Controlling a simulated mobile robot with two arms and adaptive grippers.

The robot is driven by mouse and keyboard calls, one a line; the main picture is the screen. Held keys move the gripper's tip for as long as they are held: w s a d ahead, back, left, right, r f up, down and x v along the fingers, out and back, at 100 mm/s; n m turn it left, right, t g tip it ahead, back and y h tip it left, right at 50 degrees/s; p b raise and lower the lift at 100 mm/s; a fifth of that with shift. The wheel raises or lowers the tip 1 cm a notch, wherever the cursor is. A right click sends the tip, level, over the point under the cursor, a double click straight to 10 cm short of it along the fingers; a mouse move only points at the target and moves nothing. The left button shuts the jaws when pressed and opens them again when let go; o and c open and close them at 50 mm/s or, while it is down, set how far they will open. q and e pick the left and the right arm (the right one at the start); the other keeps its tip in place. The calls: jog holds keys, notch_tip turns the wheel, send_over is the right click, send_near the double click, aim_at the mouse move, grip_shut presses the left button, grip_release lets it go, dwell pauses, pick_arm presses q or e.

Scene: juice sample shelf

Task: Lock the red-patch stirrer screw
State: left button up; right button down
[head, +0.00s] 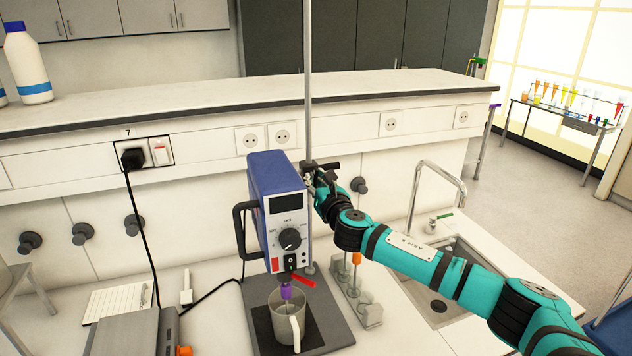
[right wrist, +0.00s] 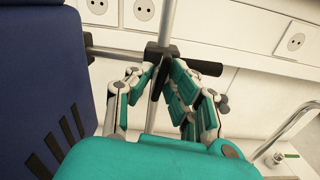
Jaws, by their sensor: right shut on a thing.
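The overhead stirrer (head: 274,213) is a blue box with a grey front panel, a knob and a small red patch (head: 275,265). It hangs beside a tall metal rod (head: 308,80). A black clamp with its screw (head: 326,165) joins it to the rod behind the box. In the right wrist view, the black clamp (right wrist: 200,67) crosses the rod. My right gripper (head: 318,180) reaches in from the right, its fingers (right wrist: 160,82) shut on the dark screw part just below the crossbar. The fingers partly hide the screw. My left gripper is out of view.
A beaker (head: 287,318) stands on the dark base plate under the stirrer. A grey holder (head: 362,305) with an orange-topped piece is right of it. A sink (head: 440,280) with a tap lies further right. A black cable (head: 143,230) hangs at left.

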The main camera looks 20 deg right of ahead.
jog(key=m, duration=0.4)
jog(key=shift+a, duration=0.1)
jog(key=m, duration=0.4)
jog(key=shift+b, duration=0.4)
jog(key=m, duration=0.3)
jog(key=shift+m, duration=0.4)
jog(key=shift+m+b, duration=0.45)
jog(key=shift+m, duration=1.85)
jog(key=c, duration=1.2)
grip_release()
jog(key=shift+c, duration=0.2)
